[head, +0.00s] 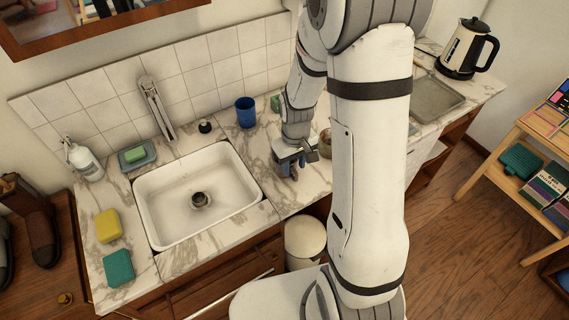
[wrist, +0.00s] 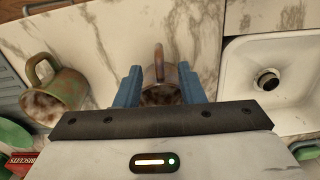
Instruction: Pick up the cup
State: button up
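A brownish-grey cup (wrist: 160,74) with an upright loop handle is between the blue fingers of my gripper (wrist: 160,84) in the wrist view. The fingers lie along both sides of the cup, close against it. I cannot tell whether they press on it. The gripper body hides the near part of the cup. In the head view my gripper (head: 289,166) is low over the marble counter, right of the sink, and the cup between the fingers is hard to make out. A green-brown mug (wrist: 62,98) lies to the left in the wrist view. A blue cup (head: 246,112) stands near the tiled wall.
The white sink (head: 170,215) is left of my gripper, with a tap (head: 157,105) behind. A kettle (head: 466,48) stands at the far right. A red box (wrist: 20,162) is left in the wrist view.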

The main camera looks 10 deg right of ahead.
jog(key=shift+f+p, duration=0.6)
jog(key=shift+f, duration=1.8)
jog(key=shift+c, duration=0.2)
grip_shut()
